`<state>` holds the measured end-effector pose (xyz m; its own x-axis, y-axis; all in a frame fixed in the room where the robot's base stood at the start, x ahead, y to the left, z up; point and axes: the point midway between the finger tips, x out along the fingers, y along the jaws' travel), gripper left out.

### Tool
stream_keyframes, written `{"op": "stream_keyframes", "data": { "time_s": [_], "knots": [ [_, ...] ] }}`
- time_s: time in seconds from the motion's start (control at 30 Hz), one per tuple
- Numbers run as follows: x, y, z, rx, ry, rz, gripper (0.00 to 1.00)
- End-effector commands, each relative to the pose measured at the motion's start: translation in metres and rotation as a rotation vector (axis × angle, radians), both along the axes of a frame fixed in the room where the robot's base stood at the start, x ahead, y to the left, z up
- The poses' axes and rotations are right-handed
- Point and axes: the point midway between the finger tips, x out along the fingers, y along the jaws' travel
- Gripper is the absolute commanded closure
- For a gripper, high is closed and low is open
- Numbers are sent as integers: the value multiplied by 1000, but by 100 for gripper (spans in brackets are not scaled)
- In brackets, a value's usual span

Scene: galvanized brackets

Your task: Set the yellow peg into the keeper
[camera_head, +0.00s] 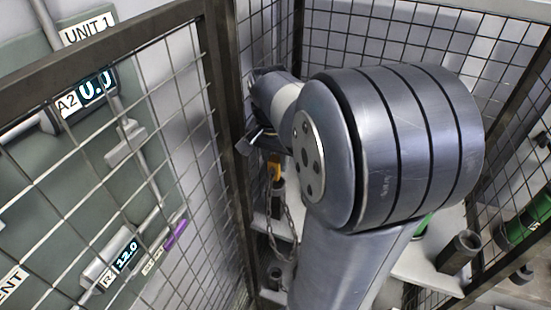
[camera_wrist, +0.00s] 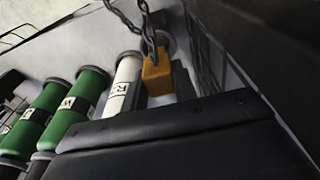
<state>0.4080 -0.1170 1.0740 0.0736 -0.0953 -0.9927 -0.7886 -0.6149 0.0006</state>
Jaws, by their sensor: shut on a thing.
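The yellow peg (camera_head: 275,168) is a small block just below my gripper (camera_head: 268,148) in the head view, left of my large arm joint. My gripper is shut on it; the fingertips are small and partly hidden there. In the wrist view the yellow peg (camera_wrist: 157,76) shows beyond a broad dark edge, with a chain (camera_wrist: 148,30) at its top. In the head view the chain (camera_head: 289,218) hangs in a loop below. A dark, short upright piece (camera_head: 278,200) stands under the peg. I cannot tell whether it is the keeper, or whether the peg touches it.
A mesh fence (camera_head: 170,120) with a dark post stands close on the left, before a panel with displays. In the wrist view, a white labelled cylinder (camera_wrist: 123,86) and green cylinders (camera_wrist: 78,103) stand left of the peg. A dark hollow tube (camera_head: 458,252) stands at lower right.

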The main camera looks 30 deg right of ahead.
Motion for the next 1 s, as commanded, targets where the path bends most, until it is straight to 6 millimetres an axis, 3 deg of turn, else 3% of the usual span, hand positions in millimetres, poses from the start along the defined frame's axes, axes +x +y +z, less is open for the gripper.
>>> {"op": "stream_keyframes", "data": {
  "time_s": [0.57, 1.0],
  "knots": [
    [0, 0, 0, 0, 0, 0, 99],
    [0, 0, -14, -1, -1, 0, 99]
  ]
}}
